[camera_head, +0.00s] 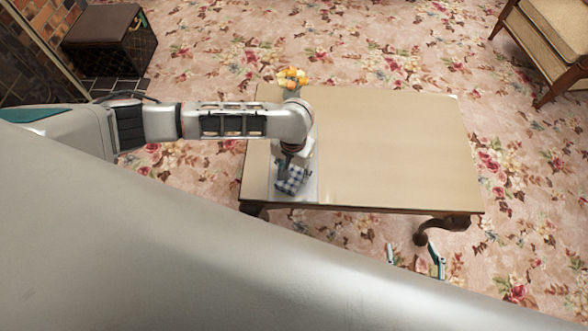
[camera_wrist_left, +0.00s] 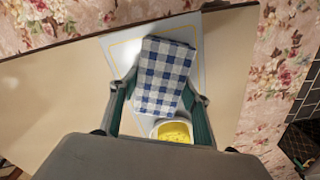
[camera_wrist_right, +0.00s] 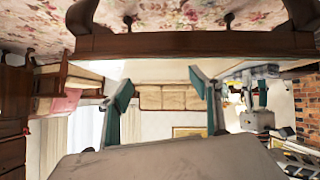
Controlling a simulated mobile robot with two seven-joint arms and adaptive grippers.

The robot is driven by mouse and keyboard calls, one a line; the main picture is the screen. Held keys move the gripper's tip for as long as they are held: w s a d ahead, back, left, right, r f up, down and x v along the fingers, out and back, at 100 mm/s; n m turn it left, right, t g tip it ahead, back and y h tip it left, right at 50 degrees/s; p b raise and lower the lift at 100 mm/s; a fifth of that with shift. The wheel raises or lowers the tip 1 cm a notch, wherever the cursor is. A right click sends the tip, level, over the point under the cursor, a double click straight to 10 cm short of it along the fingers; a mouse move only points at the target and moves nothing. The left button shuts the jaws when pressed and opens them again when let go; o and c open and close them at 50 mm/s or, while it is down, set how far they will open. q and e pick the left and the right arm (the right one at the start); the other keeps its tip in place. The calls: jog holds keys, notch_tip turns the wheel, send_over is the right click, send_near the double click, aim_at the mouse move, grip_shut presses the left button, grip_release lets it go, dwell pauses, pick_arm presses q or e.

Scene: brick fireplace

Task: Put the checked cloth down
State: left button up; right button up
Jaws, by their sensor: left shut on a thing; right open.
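The blue and white checked cloth (camera_head: 289,182) is between the fingers of my left gripper (camera_wrist_left: 160,98), which is shut on it. In the left wrist view the folded cloth (camera_wrist_left: 163,72) appears over a pale mat with a yellow border (camera_wrist_left: 121,52). The mat (camera_head: 311,185) lies at the left end of the table (camera_head: 400,140). I cannot tell whether the cloth touches the mat. My right gripper (camera_head: 414,258) is open and empty, off the table's front edge; its spread fingers also show in the right wrist view (camera_wrist_right: 163,90).
A white container with yellow contents (camera_wrist_left: 173,131) is close by the cloth in the left wrist view. Orange and yellow flowers (camera_head: 291,77) stand at the table's back left. The table's middle and right are clear. An armchair (camera_head: 550,40) stands at the far right.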

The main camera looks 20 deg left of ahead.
pick_arm(q)
jog(key=o, duration=1.1)
jog(key=shift+o, duration=0.4)
jog(key=r, duration=0.1)
jog(key=r+p, duration=0.1)
jog(key=r, duration=0.1)
jog(key=shift+w, duration=0.2)
notch_tip(320, 180, up, 9)
jog(key=p, duration=0.5)
jog(key=s+d+f+m+t+h, duration=0.1)
jog(key=s+d+t+h, duration=0.2)
jog(key=d, duration=0.5)
jog(key=s+d+f+m+t+h, duration=0.1)
jog(key=s+d+h, duration=0.3)
jog(key=d, duration=0.3)
jog(key=m+t+y, duration=0.1)
jog(key=t+y, duration=0.4)
jog(key=t, duration=0.2)
send_near(294, 171)
jog(key=s+a+r, duration=0.2)
jog(key=s+a, duration=0.3)
jog(key=s, duration=0.1)
jog(key=shift+r, duration=0.35)
pick_arm(e)
jog(key=r, duration=0.3)
jog(key=shift+s+a, duration=0.3)
jog(key=shift+s, duration=0.1)
